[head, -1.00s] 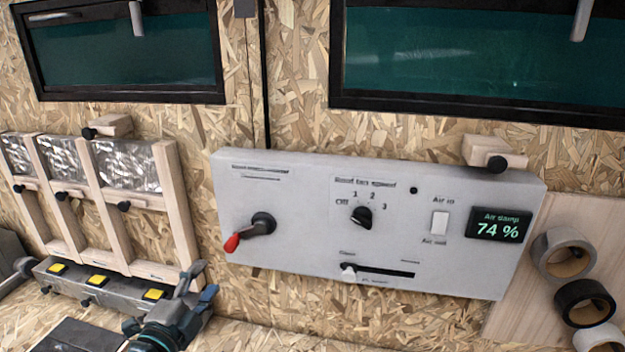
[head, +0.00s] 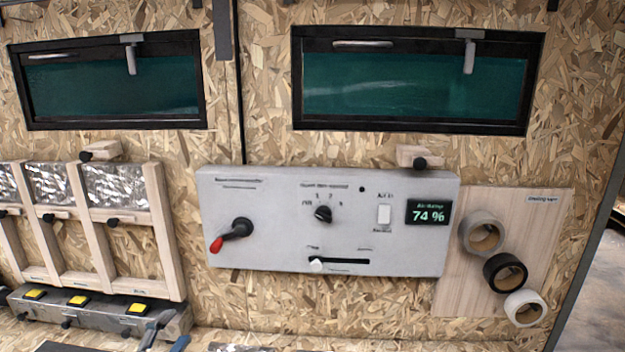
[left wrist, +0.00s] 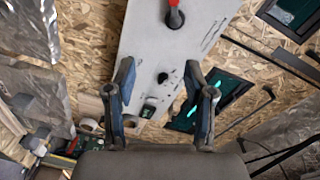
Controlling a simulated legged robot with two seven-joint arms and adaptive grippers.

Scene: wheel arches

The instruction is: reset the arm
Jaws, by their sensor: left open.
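My left gripper (head: 164,338) shows only by its fingertips at the bottom edge of the head view, left of centre. In the left wrist view the left gripper (left wrist: 158,75) is open, its two blue fingers apart with nothing between them. The grey control panel (head: 285,245) on the wall is to the right of and above the gripper in the head view. The panel (left wrist: 150,48) also shows beyond the fingers in the left wrist view. Its red-tipped lever (head: 230,235) points down and left. My right gripper is in neither view.
A wooden rack (head: 157,230) with foil panels stands at left, above a grey box (head: 100,309) with yellow buttons. Two dark windows (head: 415,83) are above. Tape rolls (head: 505,272) hang on a board (head: 462,290) at right. The wall below the panel looks clear.

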